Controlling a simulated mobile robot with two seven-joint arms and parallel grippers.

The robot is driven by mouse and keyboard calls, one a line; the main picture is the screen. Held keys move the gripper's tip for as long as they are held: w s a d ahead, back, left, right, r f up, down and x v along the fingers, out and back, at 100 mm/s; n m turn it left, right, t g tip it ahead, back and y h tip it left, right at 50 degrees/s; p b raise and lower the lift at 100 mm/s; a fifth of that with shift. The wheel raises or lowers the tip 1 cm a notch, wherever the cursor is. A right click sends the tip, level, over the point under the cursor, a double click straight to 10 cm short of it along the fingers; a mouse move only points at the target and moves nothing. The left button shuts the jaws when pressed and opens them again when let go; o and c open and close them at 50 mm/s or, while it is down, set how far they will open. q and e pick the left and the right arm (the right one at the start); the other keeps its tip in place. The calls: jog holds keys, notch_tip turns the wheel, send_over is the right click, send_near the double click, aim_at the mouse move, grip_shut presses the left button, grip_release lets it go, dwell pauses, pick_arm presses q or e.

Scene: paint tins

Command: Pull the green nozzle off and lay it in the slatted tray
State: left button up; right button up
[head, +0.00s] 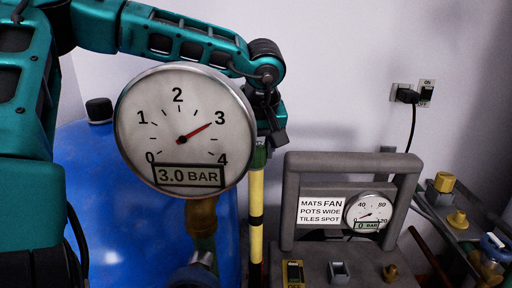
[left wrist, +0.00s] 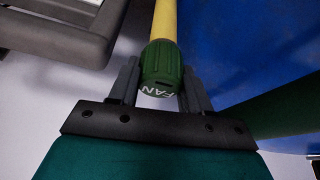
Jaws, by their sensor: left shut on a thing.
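The green nozzle (left wrist: 161,64), marked FAN, sits at the end of a yellow lance (head: 256,205). It lies between the fingers of my left gripper (left wrist: 159,78), which is shut on it. In the head view a small part of the green nozzle (head: 259,157) shows at the lance's top, just below my left gripper (head: 268,137). The big round gauge hides part of this area. I cannot make out the slatted tray for certain. My right gripper is not in view.
The big gauge (head: 184,130) reads 3.0 BAR in front of a blue tank (head: 95,205). Right of the lance stands a grey-framed unit (head: 290,200) with a label and small gauge (head: 369,211). Yellow and brass fittings (head: 457,219) lie at far right. A plugged-in socket (head: 404,93) is on the wall.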

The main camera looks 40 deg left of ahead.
pick_arm(q)
jog(key=shift+r+p, duration=1.35)
jog(key=shift+r, duration=0.65)
jog(key=shift+r, duration=0.1)
jog(key=shift+r+p, duration=1.65)
jog(key=shift+r, duration=0.25)
